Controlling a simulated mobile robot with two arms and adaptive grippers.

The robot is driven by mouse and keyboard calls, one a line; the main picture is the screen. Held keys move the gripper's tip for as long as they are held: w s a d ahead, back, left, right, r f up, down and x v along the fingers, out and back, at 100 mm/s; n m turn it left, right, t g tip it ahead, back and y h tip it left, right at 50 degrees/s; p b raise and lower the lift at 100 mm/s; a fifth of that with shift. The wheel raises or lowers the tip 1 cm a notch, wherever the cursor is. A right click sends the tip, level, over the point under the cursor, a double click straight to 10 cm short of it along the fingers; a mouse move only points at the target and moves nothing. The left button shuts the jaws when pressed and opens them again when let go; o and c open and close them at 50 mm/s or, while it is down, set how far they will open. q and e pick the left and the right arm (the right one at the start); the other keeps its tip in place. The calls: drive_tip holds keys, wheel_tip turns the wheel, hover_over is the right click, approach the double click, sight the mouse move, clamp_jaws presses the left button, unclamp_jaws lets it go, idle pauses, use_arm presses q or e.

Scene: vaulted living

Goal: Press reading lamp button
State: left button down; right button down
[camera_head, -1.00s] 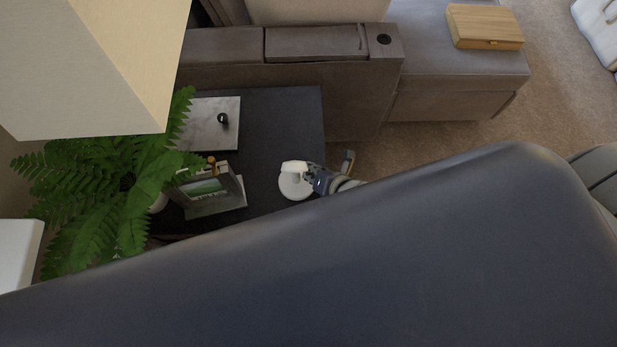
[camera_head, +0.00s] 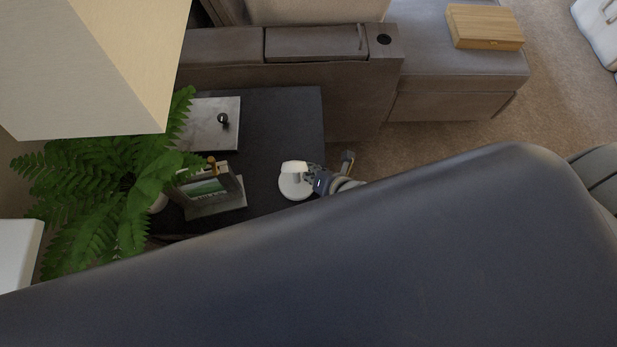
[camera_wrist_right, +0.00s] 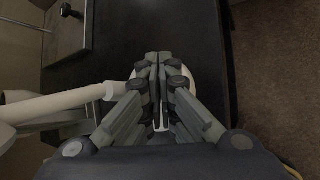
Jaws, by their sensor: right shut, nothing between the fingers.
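The reading lamp is white, with a round base (camera_head: 293,188) on the dark side table and a pale head (camera_head: 295,166) above it. My right gripper (camera_head: 309,178) is beside the lamp, over the right part of its base and close to the head. In the right wrist view the right gripper (camera_wrist_right: 158,60) is shut with nothing between its fingers, and they cover most of the round white base (camera_wrist_right: 190,76). A white lamp arm (camera_wrist_right: 60,103) runs in from the left there. The button is hidden, and I cannot tell whether the fingertips touch the base. My left gripper is not in view.
The dark side table (camera_head: 275,120) also bears a picture frame (camera_head: 213,190), a grey box with a black knob (camera_head: 208,128) and a fern (camera_head: 125,185). A grey sofa (camera_head: 340,85) stands behind the table.

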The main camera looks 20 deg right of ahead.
drive_tip(key=shift+f, duration=0.5)
idle(0.4)
drive_tip(key=shift+r+p, duration=0.65)
drive_tip(key=shift+p, duration=0.05)
wheel_tip(320, 180, up, 6)
drive_tip(key=p, duration=0.6)
idle(0.4)
